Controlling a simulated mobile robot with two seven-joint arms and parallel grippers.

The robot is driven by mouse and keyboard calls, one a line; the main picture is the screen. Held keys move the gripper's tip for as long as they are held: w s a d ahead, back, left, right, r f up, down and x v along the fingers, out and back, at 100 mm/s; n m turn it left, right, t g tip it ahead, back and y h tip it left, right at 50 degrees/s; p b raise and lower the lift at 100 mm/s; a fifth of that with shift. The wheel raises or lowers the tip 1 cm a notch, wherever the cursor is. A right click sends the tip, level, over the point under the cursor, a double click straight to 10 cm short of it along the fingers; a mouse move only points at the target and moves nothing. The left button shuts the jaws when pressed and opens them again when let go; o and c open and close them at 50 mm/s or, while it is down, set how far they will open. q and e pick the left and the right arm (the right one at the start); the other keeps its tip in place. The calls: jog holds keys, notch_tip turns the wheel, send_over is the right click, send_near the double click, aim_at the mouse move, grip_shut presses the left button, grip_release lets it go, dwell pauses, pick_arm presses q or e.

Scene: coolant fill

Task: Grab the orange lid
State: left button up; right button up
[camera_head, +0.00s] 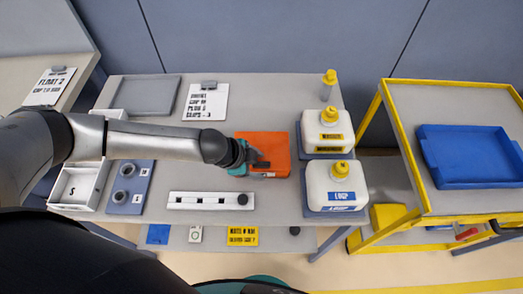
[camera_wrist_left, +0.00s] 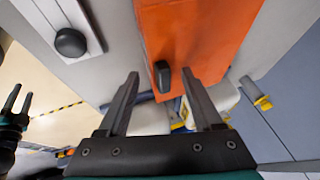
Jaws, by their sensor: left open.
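The orange lid (camera_head: 264,143) lies flat on the grey table, near its right side, in the head view. In the left wrist view the orange lid (camera_wrist_left: 190,35) fills the top middle, with a black knob (camera_wrist_left: 162,76) on it. My left gripper (camera_head: 260,166) is over the front part of the lid. In the wrist view my left gripper (camera_wrist_left: 162,80) is open, and the knob shows between its fingertips; I see no contact. My right gripper (camera_wrist_left: 17,101) shows at the left edge of the wrist view, with its fingers apart and empty.
Two white jugs with yellow caps, one behind (camera_head: 327,129) and one in front (camera_head: 331,185), stand right of the lid. A white strip (camera_head: 190,201) with a black knob lies in front. A yellow cart (camera_head: 440,100) with a blue tray (camera_head: 450,178) stands right.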

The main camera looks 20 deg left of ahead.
pick_arm(q)
jog(key=shift+s, duration=0.1)
grip_shut()
dwell(0.4)
jog(key=shift+s+a+f, duration=0.1)
dwell(0.8)
